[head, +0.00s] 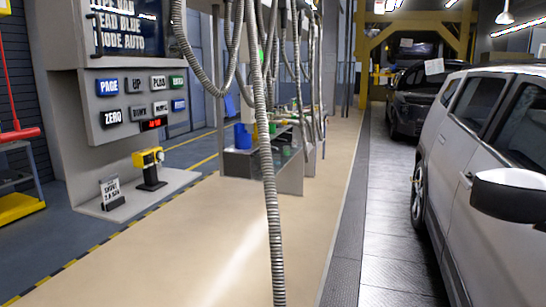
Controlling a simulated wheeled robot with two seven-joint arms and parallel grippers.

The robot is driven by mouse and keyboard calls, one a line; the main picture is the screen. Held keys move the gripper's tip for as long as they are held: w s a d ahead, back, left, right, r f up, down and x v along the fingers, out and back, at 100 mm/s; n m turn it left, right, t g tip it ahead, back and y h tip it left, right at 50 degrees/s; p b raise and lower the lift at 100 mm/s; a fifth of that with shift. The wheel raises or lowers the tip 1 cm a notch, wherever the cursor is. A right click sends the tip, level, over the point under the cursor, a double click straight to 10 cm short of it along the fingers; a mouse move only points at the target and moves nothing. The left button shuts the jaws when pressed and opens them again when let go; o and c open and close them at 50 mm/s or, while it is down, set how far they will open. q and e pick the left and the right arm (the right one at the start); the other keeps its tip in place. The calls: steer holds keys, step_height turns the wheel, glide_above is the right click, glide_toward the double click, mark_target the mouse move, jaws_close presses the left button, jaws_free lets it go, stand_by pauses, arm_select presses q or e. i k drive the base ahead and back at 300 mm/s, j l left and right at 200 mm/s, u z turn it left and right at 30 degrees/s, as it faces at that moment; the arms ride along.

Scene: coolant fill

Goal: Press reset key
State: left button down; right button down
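A grey panel stands at the left with two rows of keys. The upper row has a blue PAGE key (107,87), a dark UP key (136,84), a dark PLUS key (158,82) and a green key (177,82). Lettering on the green and lower blue keys is too small to read, and I cannot make out which key is reset. A small red-lit display (154,124) sits below the keys. Neither gripper is in view.
A dark screen (130,22) tops the panel. A yellow device on a black stand (149,168) and a small sign (111,193) stand on its base. Hanging grey hoses (270,190) cross the middle. A silver car (480,160) fills the right.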

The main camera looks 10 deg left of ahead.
mark_target(179, 105)
steer(key=i+l, duration=0.1)
steer(key=i, duration=1.35)
steer(key=i+l+u, duration=0.1)
steer(key=i+u, duration=0.3)
steer(key=i+l+u, duration=0.35)
steer(key=i, duration=0.25)
steer(key=i+l+u, duration=0.4)
steer(key=i, duration=0.05)
